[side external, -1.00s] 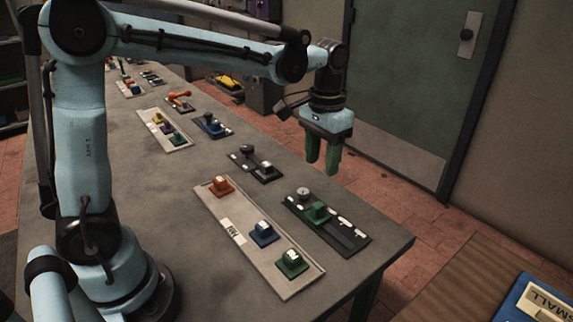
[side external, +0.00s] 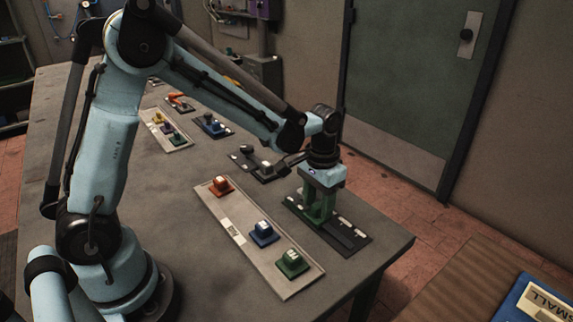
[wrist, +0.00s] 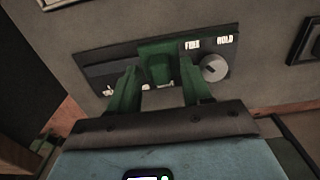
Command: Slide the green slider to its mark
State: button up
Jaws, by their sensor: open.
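The green slider (wrist: 158,50) sits in a dark panel (side external: 352,240), toward the end with a round grey dial (wrist: 214,68). The panel's slot (wrist: 112,70) runs on to the left of the slider in the wrist view, toward the lower right in the side view. White marks (wrist: 109,90) line the panel's near edge; which one is the slider's mark I cannot tell. My gripper (wrist: 158,72) is open, with its green fingers on either side of the slider. In the side view my gripper (side external: 318,216) is down at the panel and mostly hides the slider.
Another dark panel (side external: 262,167) lies behind. The table's right edge is close.

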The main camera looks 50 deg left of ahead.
grip_shut()
dwell(0.3)
jog(key=d, duration=0.9)
jog(key=shift+d, duration=0.35)
grip_release()
jog(key=shift+a+r, duration=0.1)
jog(key=shift+r, duration=0.05)
notch_tip(320, 180, up, 12)
dwell(0.4)
